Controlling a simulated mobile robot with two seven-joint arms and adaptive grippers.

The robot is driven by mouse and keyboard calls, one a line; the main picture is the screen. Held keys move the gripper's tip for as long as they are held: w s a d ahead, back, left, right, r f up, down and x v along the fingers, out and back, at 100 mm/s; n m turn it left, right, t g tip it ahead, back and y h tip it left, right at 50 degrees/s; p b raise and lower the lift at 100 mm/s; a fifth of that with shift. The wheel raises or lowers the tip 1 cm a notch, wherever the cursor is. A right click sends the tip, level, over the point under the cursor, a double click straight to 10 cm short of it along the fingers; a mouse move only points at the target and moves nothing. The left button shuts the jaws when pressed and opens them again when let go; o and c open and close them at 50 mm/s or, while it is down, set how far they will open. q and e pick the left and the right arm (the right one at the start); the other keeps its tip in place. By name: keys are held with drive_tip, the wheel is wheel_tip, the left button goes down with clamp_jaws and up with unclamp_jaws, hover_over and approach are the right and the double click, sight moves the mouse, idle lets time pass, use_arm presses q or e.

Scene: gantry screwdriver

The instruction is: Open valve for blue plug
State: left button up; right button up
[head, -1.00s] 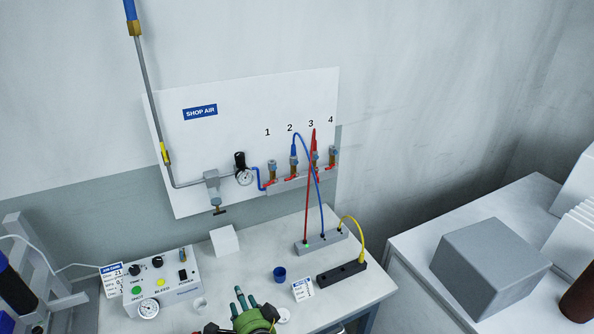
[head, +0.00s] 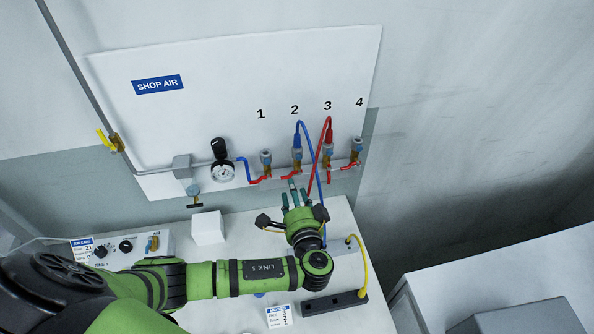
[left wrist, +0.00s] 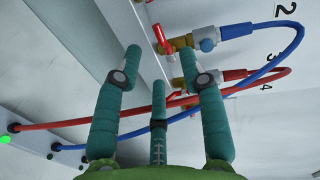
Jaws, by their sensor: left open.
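The blue plug (head: 297,139) sits upright in outlet 2 on the wall manifold, with a blue hose running down from it. Its valve has a red handle (head: 290,176) that points left. My left gripper (head: 295,190) is open, with its fingers pointing up just below outlet 2's valve. In the left wrist view, the open fingers (left wrist: 166,65) reach toward that valve; its red handle (left wrist: 160,38) shows between the fingertips and the blue plug (left wrist: 207,40) lies to its right. I cannot tell whether a finger touches the handle. My right gripper is not in view.
A red plug (head: 327,136) is in outlet 3 close beside, and its red handle (head: 328,175) hangs down. Outlets 1 and 4 have no hoses. A gauge (head: 222,171) is left. A white cube (head: 207,228) and a black power strip (head: 334,302) are on the table.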

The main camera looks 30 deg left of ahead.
sight(288, 178)
use_arm(q)
drive_tip(key=p+x, duration=0.1)
drive_tip(key=x, duration=0.2)
drive_tip(key=shift+w+a+r, duration=0.1)
drive_tip(key=shift+w+a, duration=0.05)
drive_tip(key=shift+a, duration=0.2)
drive_tip(key=shift+w+a+f, duration=0.15)
drive_tip(key=shift+w+a, duration=0.05)
drive_tip(key=shift+w, duration=0.2)
drive_tip(key=shift+w+a+f, duration=0.15)
drive_tip(key=shift+w, duration=0.2)
clamp_jaws()
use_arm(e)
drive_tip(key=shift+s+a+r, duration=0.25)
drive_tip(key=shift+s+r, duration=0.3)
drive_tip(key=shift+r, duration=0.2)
